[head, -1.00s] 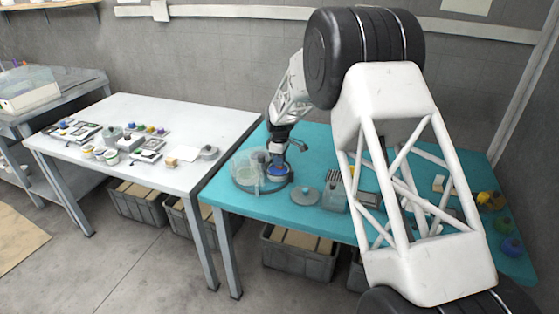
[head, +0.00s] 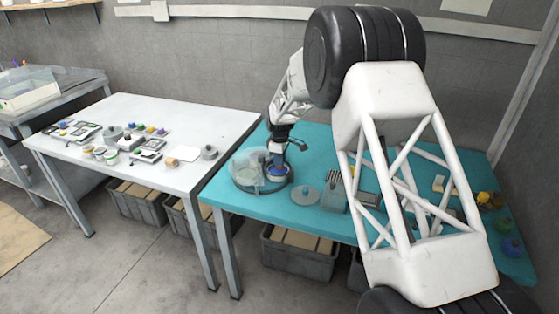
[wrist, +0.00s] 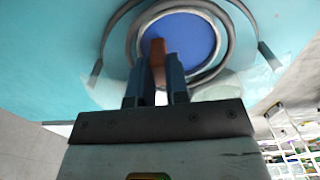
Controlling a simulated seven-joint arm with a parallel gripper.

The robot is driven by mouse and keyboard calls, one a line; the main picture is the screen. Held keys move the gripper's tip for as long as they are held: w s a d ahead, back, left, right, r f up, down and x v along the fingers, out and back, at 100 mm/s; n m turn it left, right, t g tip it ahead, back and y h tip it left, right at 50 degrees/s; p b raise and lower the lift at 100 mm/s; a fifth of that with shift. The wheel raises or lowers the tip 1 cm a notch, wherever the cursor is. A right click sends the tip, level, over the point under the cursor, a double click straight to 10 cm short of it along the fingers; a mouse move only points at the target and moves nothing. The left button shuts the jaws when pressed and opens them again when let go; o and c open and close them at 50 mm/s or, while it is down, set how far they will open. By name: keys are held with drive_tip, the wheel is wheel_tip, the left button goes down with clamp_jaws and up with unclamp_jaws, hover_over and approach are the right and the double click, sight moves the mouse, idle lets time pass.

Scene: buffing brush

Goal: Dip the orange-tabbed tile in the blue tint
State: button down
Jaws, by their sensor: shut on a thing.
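The blue tint (head: 277,170) fills a round cup near the left end of the teal table. In the wrist view the blue tint (wrist: 192,34) shows as a blue disc with a pale rim inside a grey ring. My gripper (wrist: 158,72) is shut on the orange tab (wrist: 157,52) of the tile, which overlaps the near left part of the disc. The tile's body is hidden, so I cannot tell whether it touches the tint. In the head view my gripper (head: 277,160) points down over the cup and its fingertips are small.
A clear round holder (head: 245,176) stands around and left of the cup. A grey round lid (head: 305,195) and a grey slotted block (head: 334,198) lie to the right. The white table (head: 225,122) at left holds several small pots and tiles.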

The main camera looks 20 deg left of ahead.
drive_tip(key=shift+r, duration=0.25)
drive_tip(key=shift+r, duration=0.7)
drive_tip(key=shift+r, duration=0.85)
idle(1.0)
drive_tip(key=shift+r, duration=1.9)
drive_tip(key=shift+d, duration=0.1)
